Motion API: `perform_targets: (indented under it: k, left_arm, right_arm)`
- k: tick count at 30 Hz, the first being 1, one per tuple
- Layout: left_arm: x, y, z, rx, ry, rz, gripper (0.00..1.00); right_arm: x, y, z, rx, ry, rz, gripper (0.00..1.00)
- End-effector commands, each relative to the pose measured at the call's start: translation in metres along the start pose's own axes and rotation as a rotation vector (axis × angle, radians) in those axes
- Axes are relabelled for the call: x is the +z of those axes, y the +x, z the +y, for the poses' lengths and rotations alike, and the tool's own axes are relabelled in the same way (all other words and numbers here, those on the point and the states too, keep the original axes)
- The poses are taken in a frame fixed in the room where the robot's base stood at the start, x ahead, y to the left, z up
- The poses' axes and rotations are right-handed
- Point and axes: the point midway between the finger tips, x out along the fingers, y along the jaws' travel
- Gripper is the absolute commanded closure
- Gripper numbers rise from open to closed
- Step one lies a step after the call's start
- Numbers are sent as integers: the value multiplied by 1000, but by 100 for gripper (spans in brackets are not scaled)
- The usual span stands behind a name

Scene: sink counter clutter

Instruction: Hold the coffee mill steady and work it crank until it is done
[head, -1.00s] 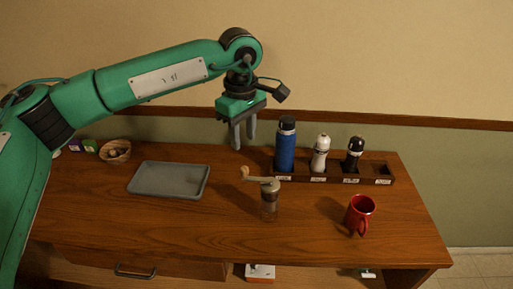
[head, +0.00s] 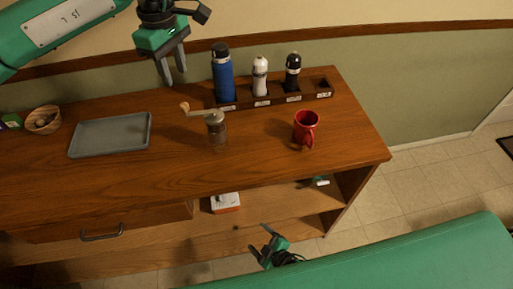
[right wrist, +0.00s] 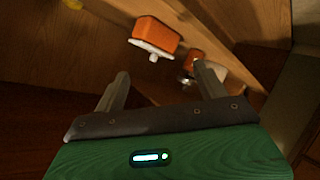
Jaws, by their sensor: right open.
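The coffee mill (head: 217,131) stands upright on the wooden counter, with a clear lower body and a metallic top. Its crank arm (head: 198,111) points left and ends in a wooden knob (head: 184,106). My left gripper (head: 174,78) hangs above and behind the knob, fingers apart, touching nothing. My right gripper (head: 259,239) is low in front of the counter, open and empty, well below the mill. In the right wrist view its two fingers (right wrist: 162,76) are spread, and the mill does not show there.
A red mug (head: 306,130) stands right of the mill. Behind is a labelled rack (head: 323,88) with a blue bottle (head: 222,75), a white shaker (head: 260,78) and a black one (head: 292,74). Left are a grey tray (head: 111,135) and a basket (head: 43,121). A shelf below holds small items.

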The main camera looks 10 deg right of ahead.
Motion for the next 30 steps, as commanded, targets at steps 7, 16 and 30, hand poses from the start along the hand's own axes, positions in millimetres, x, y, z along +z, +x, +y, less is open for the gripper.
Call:
perform_targets:
  k: [7,16,30]
  left_arm:
    - [0,0,0,0,0,0,64]
    - [0,0,0,0,0,0,64]
    - [0,0,0,0,0,0,64]
  right_arm:
    - [-144,-15,46,104,-231,325,27]
    - [-283,-67,108,319,-785,606,27]
    - [-292,-67,191,563,-1796,432,27]
